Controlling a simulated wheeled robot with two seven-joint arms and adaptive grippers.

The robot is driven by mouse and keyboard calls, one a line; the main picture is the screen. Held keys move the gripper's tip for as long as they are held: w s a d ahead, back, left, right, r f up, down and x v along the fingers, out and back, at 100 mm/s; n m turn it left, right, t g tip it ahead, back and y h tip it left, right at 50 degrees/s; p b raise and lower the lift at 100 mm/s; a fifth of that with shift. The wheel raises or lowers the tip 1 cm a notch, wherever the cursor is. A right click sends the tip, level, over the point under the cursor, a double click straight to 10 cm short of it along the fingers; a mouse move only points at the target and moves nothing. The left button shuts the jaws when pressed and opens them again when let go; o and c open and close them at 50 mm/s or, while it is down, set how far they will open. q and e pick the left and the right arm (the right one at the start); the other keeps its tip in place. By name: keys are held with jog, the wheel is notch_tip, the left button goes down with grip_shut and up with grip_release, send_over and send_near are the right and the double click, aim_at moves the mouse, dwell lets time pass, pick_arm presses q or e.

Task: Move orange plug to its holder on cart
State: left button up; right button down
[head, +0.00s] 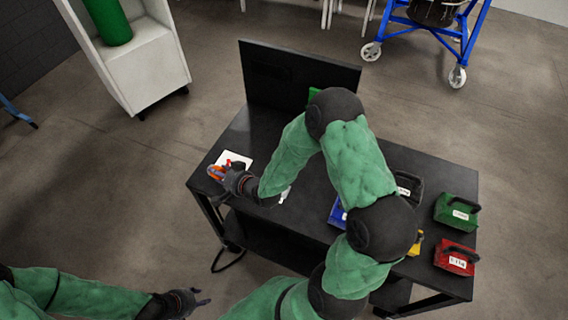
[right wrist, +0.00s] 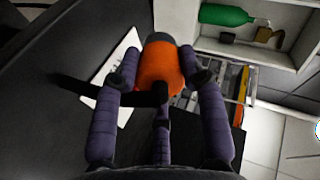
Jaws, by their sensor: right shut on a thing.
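My right gripper (head: 217,174) is above the left end of the black cart (head: 262,133). In the right wrist view its fingers (right wrist: 160,88) are shut around the orange plug (right wrist: 158,66), which has a dark grey end. A white plate (head: 240,157) lies on the cart top beside the gripper; it also shows in the right wrist view (right wrist: 112,88), partly hidden by a finger. I cannot tell whether the plug touches the plate. My left gripper (head: 203,297) is open and empty, low at the left, away from the cart.
A green case (head: 457,211), a red case (head: 455,258) and partly hidden blue, black and yellow cases sit at the cart's right. My right arm covers the cart's middle. A white cabinet (head: 150,62) with a green cylinder (head: 108,22) stands behind left. A blue wheeled frame (head: 465,40) is behind right.

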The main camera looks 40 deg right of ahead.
jog(key=shift+s+d+f+n+g+p, duration=0.1)
jog(key=shift+d+n+g+p, duration=0.1)
jog(key=shift+g, duration=0.4)
jog(key=shift+s+d+f+n+g+p, duration=0.1)
jog(key=shift+d+n+g+p, duration=0.1)
jog(key=shift+g, duration=0.4)
jog(key=shift+s+d+g, duration=0.15)
jog(key=shift+d+g, duration=0.1)
jog(key=shift+g, duration=0.25)
jog(key=s+d+g+p, duration=0.1)
jog(key=s+d+g, duration=0.1)
jog(key=s+d+n+g+h+p, duration=0.1)
jog(key=s+d+g, duration=0.1)
jog(key=d+g, duration=0.1)
jog(key=shift+s+d+r+n, duration=0.1)
jog(key=shift+s+r+n, duration=0.05)
jog(key=shift+s+n, duration=0.2)
jog(key=s+d+r+g+h+p, duration=0.2)
jog(key=s+d+r+g, duration=0.25)
jog(key=s+d, duration=0.35)
jog(key=shift+n, duration=0.25)
jog(key=shift+f+b, duration=1.7)
jog(key=shift+f, duration=0.5)
jog(key=shift+s+f+b, duration=0.1)
jog(key=shift+f+b, duration=0.25)
jog(key=shift+b, duration=0.25)
jog(key=shift+f+b, duration=0.35)
jog(key=shift+b, duration=0.05)
